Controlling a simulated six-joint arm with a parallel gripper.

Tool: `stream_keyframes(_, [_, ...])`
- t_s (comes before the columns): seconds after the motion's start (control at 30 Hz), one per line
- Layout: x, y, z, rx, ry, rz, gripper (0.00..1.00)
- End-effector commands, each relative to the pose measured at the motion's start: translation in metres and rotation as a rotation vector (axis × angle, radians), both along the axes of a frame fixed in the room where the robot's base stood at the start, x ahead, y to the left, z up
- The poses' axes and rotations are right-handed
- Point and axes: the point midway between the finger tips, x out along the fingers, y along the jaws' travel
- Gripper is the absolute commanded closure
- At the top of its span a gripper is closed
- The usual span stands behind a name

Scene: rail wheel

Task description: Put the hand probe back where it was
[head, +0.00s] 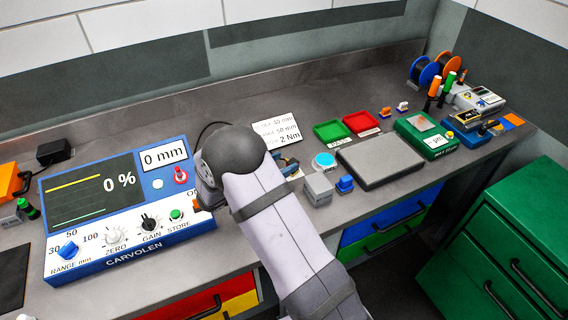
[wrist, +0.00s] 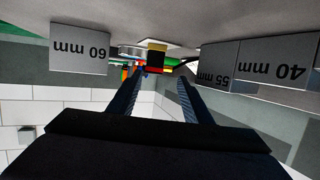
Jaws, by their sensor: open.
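I cannot make out the hand probe for certain in either view. In the wrist view a small block with a yellow top and dark body (wrist: 157,53) shows beyond the gap between my fingers; I cannot tell whether it is the probe. My gripper (wrist: 161,82) is open, with nothing between its two dark fingers. In the head view my arm hides most of the gripper. The blue and white CARVOLEN instrument (head: 120,256) stands left of my arm, its screen (head: 91,193) reading 0 %, with a 0 mm label (head: 164,155) above its right side.
In the wrist view, upside down, are grey blocks marked 60 mm (wrist: 80,53), 55 mm (wrist: 217,67) and 40 mm (wrist: 275,68). A grey block (head: 318,189), a dark grey plate (head: 380,161), green (head: 331,131) and red trays (head: 361,123) stand right of my arm.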

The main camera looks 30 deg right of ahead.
Motion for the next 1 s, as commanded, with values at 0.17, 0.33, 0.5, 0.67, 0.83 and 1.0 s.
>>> stream_keyframes(0.17, [-0.010,0.028,0.006,0.001,-0.003,0.005,0.55])
stream_keyframes(0.33, [-0.023,0.055,0.015,0.002,-0.002,0.004,0.55])
stream_keyframes(0.5, [-0.032,0.077,0.023,0.001,-0.002,0.003,0.55])
stream_keyframes(0.67, [-0.037,0.089,0.028,0.000,-0.001,0.002,0.55])
stream_keyframes(0.83, [-0.039,0.093,0.031,0.000,0.000,0.000,0.55])
stream_keyframes(1.0, [-0.039,0.093,0.031,0.000,0.000,-0.001,0.55])
